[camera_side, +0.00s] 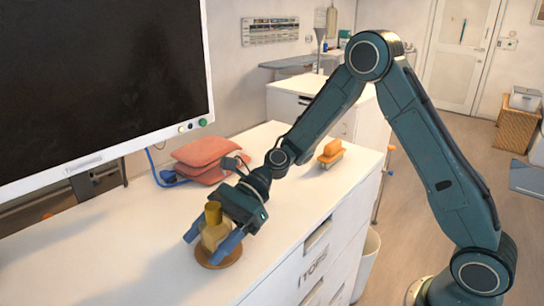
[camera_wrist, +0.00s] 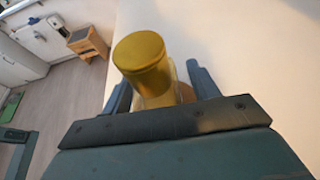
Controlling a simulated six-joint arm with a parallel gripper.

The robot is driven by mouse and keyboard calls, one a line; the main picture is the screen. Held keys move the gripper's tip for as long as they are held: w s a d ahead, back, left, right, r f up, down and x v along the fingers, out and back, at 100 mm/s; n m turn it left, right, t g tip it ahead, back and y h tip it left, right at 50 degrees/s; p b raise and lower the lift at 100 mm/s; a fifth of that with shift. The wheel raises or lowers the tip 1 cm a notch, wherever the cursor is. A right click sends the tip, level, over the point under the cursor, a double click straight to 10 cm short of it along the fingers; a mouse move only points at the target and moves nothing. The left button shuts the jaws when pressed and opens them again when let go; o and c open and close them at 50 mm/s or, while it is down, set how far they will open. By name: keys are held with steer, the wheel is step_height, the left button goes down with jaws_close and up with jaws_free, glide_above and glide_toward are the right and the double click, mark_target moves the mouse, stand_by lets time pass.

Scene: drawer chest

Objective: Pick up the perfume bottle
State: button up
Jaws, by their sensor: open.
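The perfume bottle (camera_side: 213,231) stands upright on a round brown coaster (camera_side: 232,255) on the white chest top, with a yellow-gold cap and a pale yellowish body. My gripper (camera_side: 210,240) is open, with one blue finger on each side of the bottle. In the wrist view the round gold cap of the perfume bottle (camera_wrist: 141,55) stands between the two fingers of my gripper (camera_wrist: 160,88). The lower part of the bottle is partly hidden by the fingers and the gripper body. I cannot tell whether either finger touches it.
The white chest top (camera_side: 120,265) is clear in front and to the left. Folded red cloths (camera_side: 205,150) lie behind my gripper. An orange-brown brush-like thing (camera_side: 330,152) lies further right. A large dark monitor (camera_side: 100,80) overhangs at the left.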

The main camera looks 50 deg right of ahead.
steer(key=shift+c, duration=0.2)
steer(key=c, duration=1.2)
steer(key=shift+r, duration=0.2)
step_height(320, 180, up, 20)
steer(key=shift+f, duration=0.15)
